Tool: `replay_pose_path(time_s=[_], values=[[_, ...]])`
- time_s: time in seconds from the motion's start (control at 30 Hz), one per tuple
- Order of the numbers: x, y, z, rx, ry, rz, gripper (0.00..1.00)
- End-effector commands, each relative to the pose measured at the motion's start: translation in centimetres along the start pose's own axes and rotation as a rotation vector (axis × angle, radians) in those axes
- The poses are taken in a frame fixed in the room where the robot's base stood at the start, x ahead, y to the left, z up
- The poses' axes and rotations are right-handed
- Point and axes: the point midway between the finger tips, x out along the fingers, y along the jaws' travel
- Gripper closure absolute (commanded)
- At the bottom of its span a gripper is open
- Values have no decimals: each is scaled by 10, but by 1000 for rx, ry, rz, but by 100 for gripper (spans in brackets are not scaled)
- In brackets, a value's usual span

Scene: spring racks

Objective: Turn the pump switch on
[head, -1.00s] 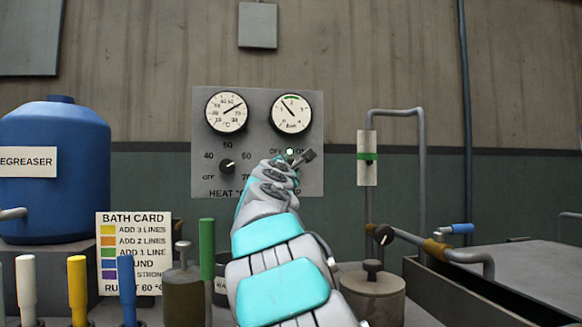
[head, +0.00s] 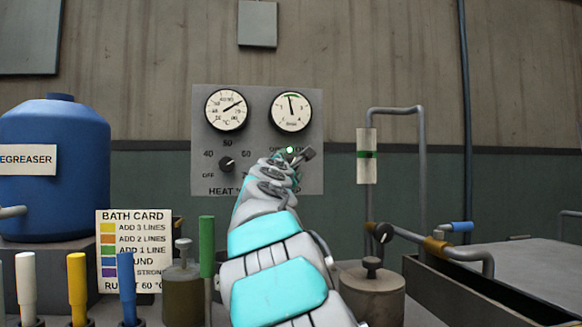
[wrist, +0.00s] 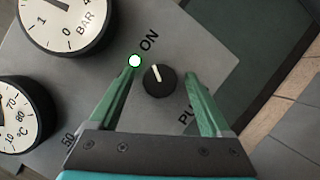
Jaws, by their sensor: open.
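The pump switch (wrist: 159,80) is a round black knob with a white pointer line. In the wrist view its line points up and slightly left, toward the ON label (wrist: 149,40). A small lamp (wrist: 135,61) beside it is lit whitish green; it also shows in the head view (head: 290,150). My gripper (wrist: 160,74) is open, with one green finger on each side of the knob and gaps visible between. In the head view my arm hides the knob. The pressure gauge (head: 290,110) needle stands near upright, at its green band.
The grey panel (head: 258,125) also carries a temperature gauge (head: 226,110) and a heat knob (head: 227,164). A sight tube (head: 367,172) stands to the right. Below are several coloured handles, a bath card (head: 134,250), a blue tank (head: 60,200) and a lidded pot (head: 372,290).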

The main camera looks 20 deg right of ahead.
Motion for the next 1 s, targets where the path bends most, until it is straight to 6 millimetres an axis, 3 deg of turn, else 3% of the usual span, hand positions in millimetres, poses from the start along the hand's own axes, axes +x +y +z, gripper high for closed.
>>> replay_pose_path(time_s=[0.53, 1.0], values=[[-63, 0, 0, 0, 0, 2, 18], [-69, 0, 0, 1, -1, 1, 18]])
